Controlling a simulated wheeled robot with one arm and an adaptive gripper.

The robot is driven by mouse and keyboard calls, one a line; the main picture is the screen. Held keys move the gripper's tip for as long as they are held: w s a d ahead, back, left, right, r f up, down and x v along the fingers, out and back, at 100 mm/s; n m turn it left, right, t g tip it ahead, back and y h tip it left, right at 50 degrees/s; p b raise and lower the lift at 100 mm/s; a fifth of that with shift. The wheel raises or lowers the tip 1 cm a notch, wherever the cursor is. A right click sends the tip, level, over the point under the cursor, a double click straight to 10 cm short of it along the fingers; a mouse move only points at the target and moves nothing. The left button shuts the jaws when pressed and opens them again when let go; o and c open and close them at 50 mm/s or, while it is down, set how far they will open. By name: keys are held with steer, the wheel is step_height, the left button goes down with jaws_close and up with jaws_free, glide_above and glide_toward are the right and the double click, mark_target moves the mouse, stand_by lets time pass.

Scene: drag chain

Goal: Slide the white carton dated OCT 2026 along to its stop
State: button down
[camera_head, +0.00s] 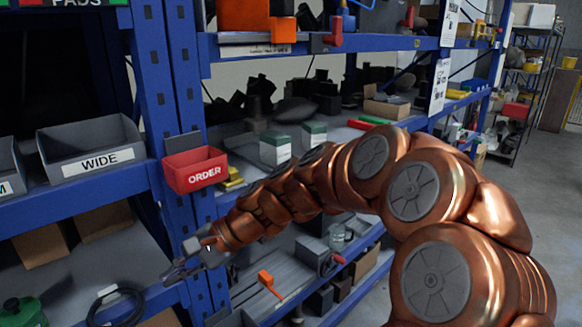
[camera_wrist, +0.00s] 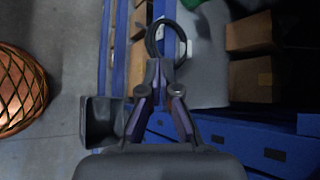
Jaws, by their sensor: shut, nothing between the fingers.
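Two white cartons with green tops stand side by side on the middle shelf in the head view, a left one (camera_head: 275,149) and a right one (camera_head: 313,134). Their print is too small to read, so I cannot tell which is dated OCT 2026. A stop cannot be made out. My gripper (camera_head: 172,273) is low and to the left of the cartons, in front of the blue rack, well apart from them. In the wrist view my gripper (camera_wrist: 161,66) has its fingertips together, with nothing between them.
A red ORDER bin (camera_head: 195,169) hangs on the blue upright (camera_head: 163,90) above my gripper. A grey WIDE bin (camera_head: 90,147) stands left. A black cable loop (camera_wrist: 163,40) lies beyond my fingertips. A black bin (camera_wrist: 101,122) is left of them. My arm crosses before the middle shelf.

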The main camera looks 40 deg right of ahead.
steer(key=w+d+r+m+t, duration=0.3)
steer(key=w+d+m+t, duration=0.25)
steer(key=d, duration=0.55)
steer(key=m+t+h+b, duration=0.1)
steer(key=m+t+h, duration=0.75)
steer(key=m, duration=0.85)
glide_toward(284, 160)
steer(key=shift+n+g+h, duration=0.35)
steer(key=shift+g+h, duration=0.3)
steer(key=shift+g, duration=0.25)
steer(key=w+p, duration=0.1)
steer(key=w, duration=0.2)
steer(key=w+r+p, duration=0.1)
steer(key=w+p, duration=0.1)
steer(key=w, duration=0.2)
steer(key=shift+a+r, duration=0.2)
steer(key=shift+w+p, duration=0.15)
steer(key=shift+p, duration=0.15)
